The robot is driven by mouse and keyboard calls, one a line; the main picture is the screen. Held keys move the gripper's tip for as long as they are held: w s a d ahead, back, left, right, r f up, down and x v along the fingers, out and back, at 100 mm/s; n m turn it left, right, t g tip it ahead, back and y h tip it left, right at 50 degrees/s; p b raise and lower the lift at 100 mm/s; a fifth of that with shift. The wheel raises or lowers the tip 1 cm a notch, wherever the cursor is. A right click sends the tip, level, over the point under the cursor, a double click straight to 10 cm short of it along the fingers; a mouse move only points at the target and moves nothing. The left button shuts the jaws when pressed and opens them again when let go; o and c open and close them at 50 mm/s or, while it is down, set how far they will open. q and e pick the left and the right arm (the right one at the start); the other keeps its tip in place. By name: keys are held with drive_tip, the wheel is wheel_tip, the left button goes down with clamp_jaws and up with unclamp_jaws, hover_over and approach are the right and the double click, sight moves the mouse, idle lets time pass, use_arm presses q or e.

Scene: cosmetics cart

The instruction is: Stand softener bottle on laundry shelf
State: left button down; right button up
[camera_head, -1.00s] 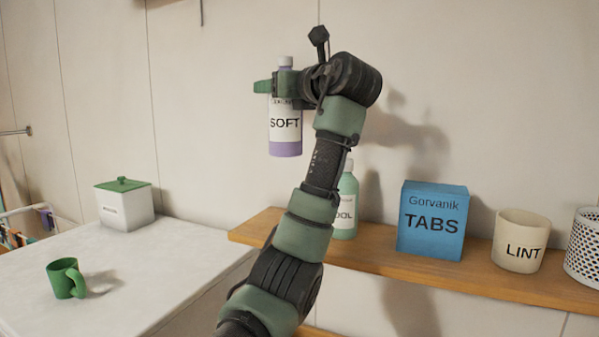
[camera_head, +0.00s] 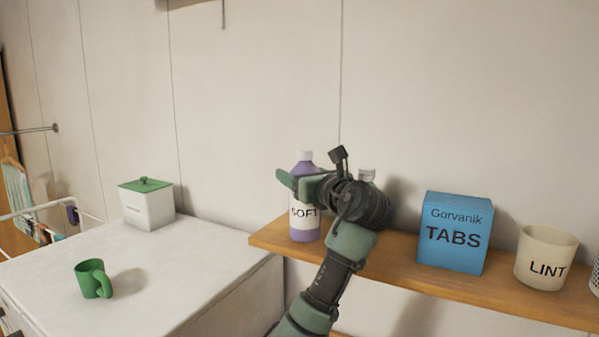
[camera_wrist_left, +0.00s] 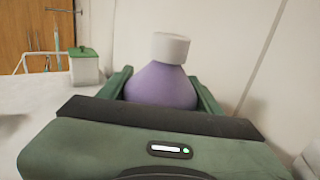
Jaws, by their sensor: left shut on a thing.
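The softener bottle (camera_head: 304,229) is purple with a white cap and a white label reading SOFT. It is upright at the left end of the wooden laundry shelf (camera_head: 400,247). Its base appears at the shelf surface; I cannot tell whether it touches. My left gripper (camera_head: 297,184) is shut around the bottle's upper body, hiding part of it and its label. In the left wrist view, the purple shoulder and white cap of the bottle (camera_wrist_left: 162,85) show between the two green fingers. My right gripper is not in view.
A bottle (camera_head: 367,174) stands behind my left wrist, mostly hidden. Further right on the shelf are a blue TABS box (camera_head: 455,235) and a cream LINT pot (camera_head: 545,258). On the white counter (camera_head: 190,262) are a green mug (camera_head: 91,280) and a white green-lidded box (camera_head: 148,207).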

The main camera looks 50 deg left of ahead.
use_arm(q)
drive_tip(key=shift+c, duration=1.5)
unclamp_jaws()
drive_tip(key=b+v, duration=0.5)
drive_tip(key=v, duration=0.7)
drive_tip(key=shift+r, duration=0.15)
